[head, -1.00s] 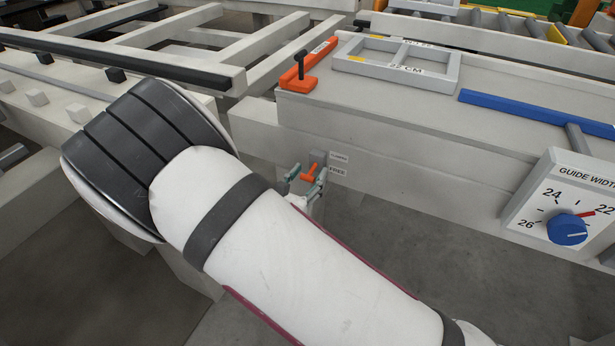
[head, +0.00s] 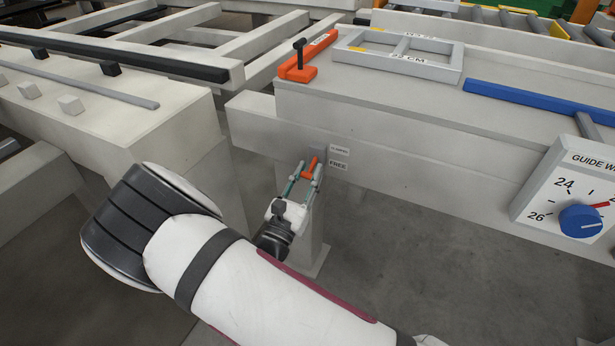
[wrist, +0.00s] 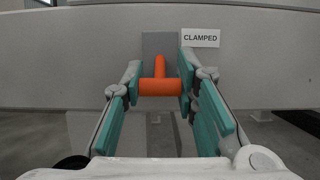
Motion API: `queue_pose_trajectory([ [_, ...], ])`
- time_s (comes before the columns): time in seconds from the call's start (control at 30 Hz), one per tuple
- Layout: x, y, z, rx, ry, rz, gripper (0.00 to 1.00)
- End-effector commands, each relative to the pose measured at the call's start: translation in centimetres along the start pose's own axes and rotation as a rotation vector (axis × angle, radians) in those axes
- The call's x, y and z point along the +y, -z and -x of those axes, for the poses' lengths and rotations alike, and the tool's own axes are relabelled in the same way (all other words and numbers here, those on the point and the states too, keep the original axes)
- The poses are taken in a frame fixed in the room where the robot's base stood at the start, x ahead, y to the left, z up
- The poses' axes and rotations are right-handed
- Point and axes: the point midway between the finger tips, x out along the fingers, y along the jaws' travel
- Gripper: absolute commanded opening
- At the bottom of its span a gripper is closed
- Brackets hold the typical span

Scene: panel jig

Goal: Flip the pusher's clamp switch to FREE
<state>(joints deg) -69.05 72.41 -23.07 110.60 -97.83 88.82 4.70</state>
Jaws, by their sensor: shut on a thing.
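The clamp switch is an orange T-shaped handle (head: 311,166) on a small grey plate (head: 318,156) on the side of the pale beam. It also shows in the wrist view as a crossbar (wrist: 160,87) with a short stem. My gripper (head: 306,173) has its teal-padded fingers on both sides of the crossbar and is shut on it; it also shows in the wrist view (wrist: 159,90). The CLAMPED label (wrist: 200,38) sits beside the plate, with the FREE label (head: 338,165) below it. In the wrist view FREE is hidden.
Above the switch lies a bench top with an orange clamp bar (head: 297,72), a grey frame (head: 447,69) and a blue bar (head: 520,100). A guide-width dial (head: 580,222) is at the right. A pale slatted frame stands at the left. Floor below the beam is open.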

Motion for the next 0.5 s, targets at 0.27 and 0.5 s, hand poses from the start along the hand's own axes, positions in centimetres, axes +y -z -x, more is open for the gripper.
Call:
queue_pose_trajectory([
  [0.27,-0.02,0.14,0.03,0.006,-0.001,0.001,0.41],
  [0.5,-0.01,0.09,0.02,0.005,0.000,0.001,0.48],
])
